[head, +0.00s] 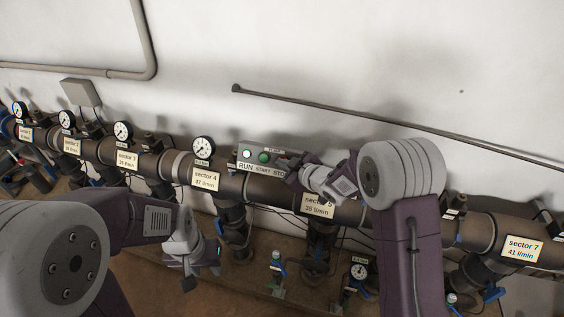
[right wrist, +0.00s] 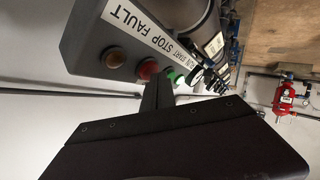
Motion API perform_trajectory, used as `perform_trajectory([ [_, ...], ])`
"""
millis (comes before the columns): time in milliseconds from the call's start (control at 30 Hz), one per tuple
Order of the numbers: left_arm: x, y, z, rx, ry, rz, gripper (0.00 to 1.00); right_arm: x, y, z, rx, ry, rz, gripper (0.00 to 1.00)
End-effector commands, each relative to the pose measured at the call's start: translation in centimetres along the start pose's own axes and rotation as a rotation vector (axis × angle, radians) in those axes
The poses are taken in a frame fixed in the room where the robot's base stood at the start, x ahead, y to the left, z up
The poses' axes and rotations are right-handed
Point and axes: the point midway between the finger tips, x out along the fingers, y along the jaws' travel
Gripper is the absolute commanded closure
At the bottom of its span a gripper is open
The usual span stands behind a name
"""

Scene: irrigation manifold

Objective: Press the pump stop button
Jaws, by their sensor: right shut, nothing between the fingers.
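The grey pump control box (head: 245,150) is on the manifold pipe in the head view, with the labels RUN, START and STOP readable. My right gripper (head: 290,164) is at its right end and hides the STOP and FAULT part there. In the right wrist view the red stop button (right wrist: 148,68) sits between the brown fault lamp (right wrist: 113,59) and the green start button (right wrist: 170,75). My shut, empty right gripper (right wrist: 158,92) has its tip close to the red button; I cannot tell whether they touch. My left gripper (head: 190,265) hangs low, away from the box; its jaw opening is unclear.
The brown manifold pipe (head: 232,184) runs across with gauges, sector labels and blue-handled valves. A gauge (head: 203,148) stands just left of the box. A thin dark rod (head: 340,108) runs along the white wall above.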

Motion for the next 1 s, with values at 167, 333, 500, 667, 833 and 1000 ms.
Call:
perform_trajectory([
  [167, 0.01, 0.00, 0.00, 0.000, 0.000, 0.000, 0.64, 0.16, 0.14, 0.12, 0.000, 0.000, 0.001, 1.00],
  [333, 0.01, 0.00, 0.00, 0.000, 0.000, 0.000, 0.64, 0.30, 0.27, 0.19, 0.000, 0.000, 0.001, 1.00],
  [500, 0.02, 0.00, 0.00, 0.000, 0.000, 0.000, 0.64, 0.44, 0.38, 0.29, 0.000, 0.001, 0.001, 1.00],
  [667, 0.02, 0.00, 0.00, 0.000, 0.000, 0.000, 0.64, 0.57, 0.45, 0.41, 0.000, 0.000, 0.001, 1.00],
  [833, 0.02, 0.00, 0.00, 0.000, 0.000, 0.000, 0.64, 0.60, 0.46, 0.44, 0.000, 0.000, 0.000, 1.00],
  [1000, 0.03, 0.00, 0.00, 0.000, 0.000, 0.000, 0.64, 0.57, 0.44, 0.42, 0.000, 0.000, 0.001, 1.00],
])
